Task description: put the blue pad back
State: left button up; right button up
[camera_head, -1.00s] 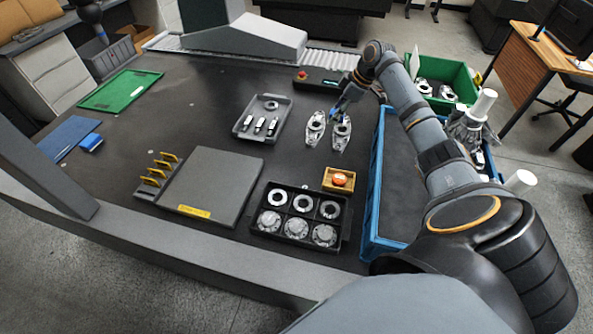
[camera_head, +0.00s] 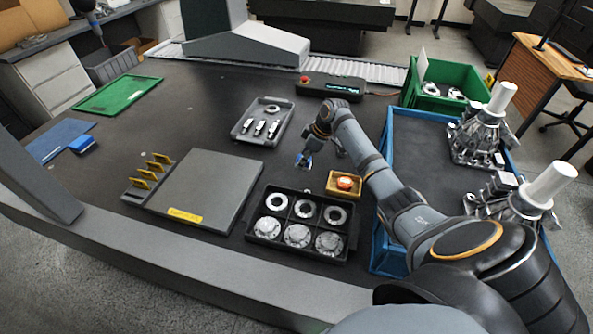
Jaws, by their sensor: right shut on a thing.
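My right gripper (camera_head: 307,152) is over the dark table, in front of the grey parts tray. Its fingers look small and partly blurred, and it is shut on a small blue thing, which I take for the blue pad (camera_head: 302,160). How the pad sits in the fingers is too small to tell. A blue mat (camera_head: 58,139) lies at the table's left edge. My left gripper is not in view.
A grey tray (camera_head: 243,133) holds small parts. A blue-walled bin (camera_head: 425,120) stands right. The left-centre table is clear.

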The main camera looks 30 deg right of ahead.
aim_at(297, 178)
jog(key=shift+w+a+f, duration=0.2)
jog(key=shift+a+f, duration=0.25)
jog(key=shift+f, duration=0.15)
jog(key=shift+w+a+f, duration=0.15)
jog(key=shift+a+f, duration=0.25)
jog(key=shift+f, duration=0.15)
jog(key=f, duration=0.2)
jog(key=shift+a+f, duration=0.25)
jog(key=shift+f, duration=0.55)
jog(key=shift+f, duration=0.15)
jog(key=o, duration=1.1)
jog(key=v, duration=1.2)
jog(key=shift+w+r, duration=0.15)
jog(key=shift+r, duration=0.1)
jog(key=shift+r+p, duration=0.1)
jog(key=shift+p, duration=0.25)
